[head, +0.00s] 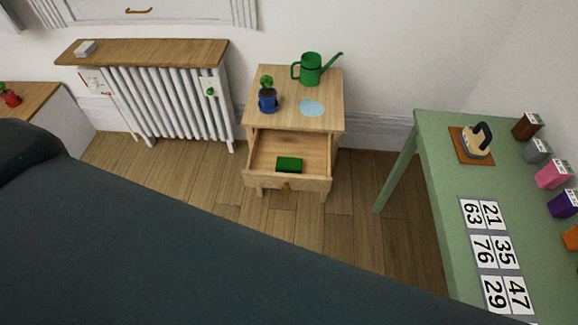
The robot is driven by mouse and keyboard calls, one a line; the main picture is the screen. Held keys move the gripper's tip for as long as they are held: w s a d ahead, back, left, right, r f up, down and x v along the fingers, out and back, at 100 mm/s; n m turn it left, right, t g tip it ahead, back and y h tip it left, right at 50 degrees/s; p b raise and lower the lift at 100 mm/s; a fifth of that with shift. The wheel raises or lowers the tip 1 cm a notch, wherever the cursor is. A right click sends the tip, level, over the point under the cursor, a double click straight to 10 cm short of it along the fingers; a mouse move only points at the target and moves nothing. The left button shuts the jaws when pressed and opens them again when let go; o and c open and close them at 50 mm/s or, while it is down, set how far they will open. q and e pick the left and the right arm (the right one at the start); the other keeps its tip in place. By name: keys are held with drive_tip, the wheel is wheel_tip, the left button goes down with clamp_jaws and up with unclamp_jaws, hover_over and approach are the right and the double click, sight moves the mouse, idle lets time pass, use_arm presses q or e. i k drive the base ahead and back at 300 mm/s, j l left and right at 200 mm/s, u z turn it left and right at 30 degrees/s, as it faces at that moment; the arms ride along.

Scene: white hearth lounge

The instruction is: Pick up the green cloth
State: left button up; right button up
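A small green block-shaped item (289,165), which looks like the folded green cloth, lies in the open drawer (262,150) of a wooden cabinet. It rests near the drawer's front panel, about the middle. The drawer is pulled out and otherwise looks empty. Neither of my grippers shows in the head view.
On the cabinet top (285,75) stand a green watering can (311,69), a blue potted plant (267,100) and a light blue disc (311,107). A dark sofa-like surface (150,250) fills the foreground. A green table (440,150) stands right, a radiator (165,105) left.

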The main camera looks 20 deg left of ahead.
sight(287, 165)
drive_tip(key=i+j, duration=0.1)
drive_tip(key=i, duration=0.55)
drive_tip(key=i+j, duration=0.1)
drive_tip(key=i, duration=0.55)
drive_tip(key=j+u, duration=0.05)
